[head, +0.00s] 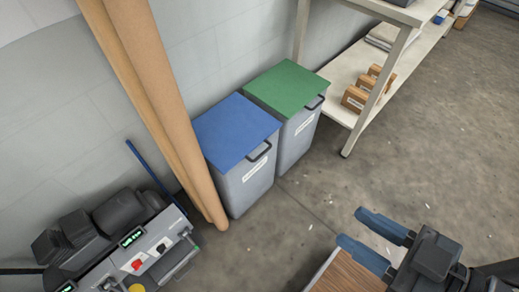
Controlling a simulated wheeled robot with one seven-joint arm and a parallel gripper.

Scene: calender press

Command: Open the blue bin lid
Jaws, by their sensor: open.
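The blue bin lid (236,130) lies flat and shut on a grey bin (244,187) against the wall. A dark handle (260,152) sticks out at the lid's front right edge. The bin's front carries a white label. My gripper (364,228) is at the lower right with its two blue fingers apart and nothing between them. It is well away from the bin, to the right of and nearer than the handle. The inside of the bin is hidden.
A matching bin with a green lid (288,88) stands close at the right. Tall brown rolls (160,100) lean just left of the blue-lidded bin. A grey machine (115,250) is at lower left, a wooden surface (348,274) under my gripper, a shelf (345,70) at upper right. Floor ahead is clear.

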